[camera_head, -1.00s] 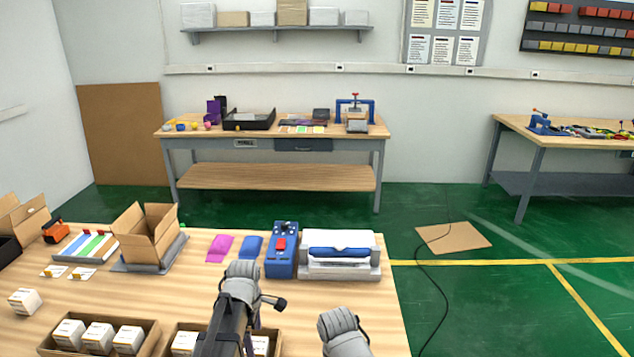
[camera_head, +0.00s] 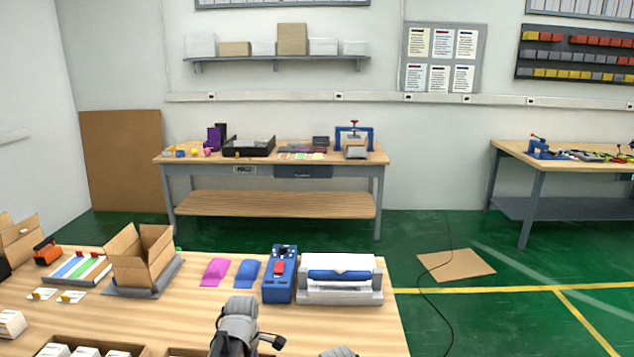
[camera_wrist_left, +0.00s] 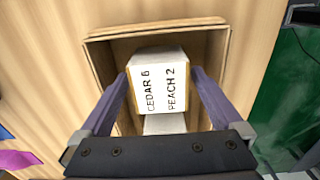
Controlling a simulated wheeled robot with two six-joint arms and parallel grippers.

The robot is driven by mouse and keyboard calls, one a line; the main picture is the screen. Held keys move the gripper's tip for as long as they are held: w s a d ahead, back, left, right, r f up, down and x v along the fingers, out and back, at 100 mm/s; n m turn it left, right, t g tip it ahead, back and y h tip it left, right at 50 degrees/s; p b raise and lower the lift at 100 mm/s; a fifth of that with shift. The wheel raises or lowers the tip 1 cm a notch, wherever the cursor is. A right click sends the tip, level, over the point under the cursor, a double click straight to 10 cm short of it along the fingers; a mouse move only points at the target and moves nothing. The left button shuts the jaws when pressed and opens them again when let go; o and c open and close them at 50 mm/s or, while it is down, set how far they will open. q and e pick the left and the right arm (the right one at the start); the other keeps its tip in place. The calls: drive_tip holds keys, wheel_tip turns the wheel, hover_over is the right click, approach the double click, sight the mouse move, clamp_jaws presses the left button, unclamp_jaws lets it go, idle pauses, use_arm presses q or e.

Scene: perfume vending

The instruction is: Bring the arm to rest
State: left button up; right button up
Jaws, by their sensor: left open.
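In the left wrist view my left gripper (camera_wrist_left: 160,74) is open. Its two purple fingers stand apart, one on each side of a white carton (camera_wrist_left: 162,85) marked "CEDAR 6" and "PEACH 2". The carton sits in an open brown box (camera_wrist_left: 104,48), with another white carton (camera_wrist_left: 164,124) partly showing below it. I cannot tell how far the fingers reach down beside the carton. In the head view only links of my arms show at the bottom edge. The left gripper is out of that picture and the right gripper shows in neither view.
The workbench (camera_head: 215,305) holds an open cardboard box (camera_head: 140,258), a blue device (camera_head: 280,275), a white printer (camera_head: 340,280), and pink (camera_head: 215,272) and blue (camera_head: 247,273) pouches. Trays of white cartons (camera_head: 88,352) line its near edge. Bare wood lies in the middle.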

use_arm(q)
wheel_tip(320, 180, up, 12)
drive_tip(key=r+p, duration=0.1)
drive_tip(key=p, duration=1.1)
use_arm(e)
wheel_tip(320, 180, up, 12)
use_arm(q)
wheel_tip(320, 180, down, 14)
drive_tip(key=b, duration=1.3)
drive_tip(key=shift+r, duration=0.15)
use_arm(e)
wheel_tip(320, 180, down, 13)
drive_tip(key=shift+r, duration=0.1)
use_arm(q)
wheel_tip(320, 180, up, 11)
drive_tip(key=p, duration=1.1)
drive_tip(key=shift+f+m+b, duration=0.3)
drive_tip(key=shift+m, duration=0.1)
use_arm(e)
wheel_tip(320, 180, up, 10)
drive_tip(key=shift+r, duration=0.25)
use_arm(q)
drive_tip(key=shift+d, duration=0.1)
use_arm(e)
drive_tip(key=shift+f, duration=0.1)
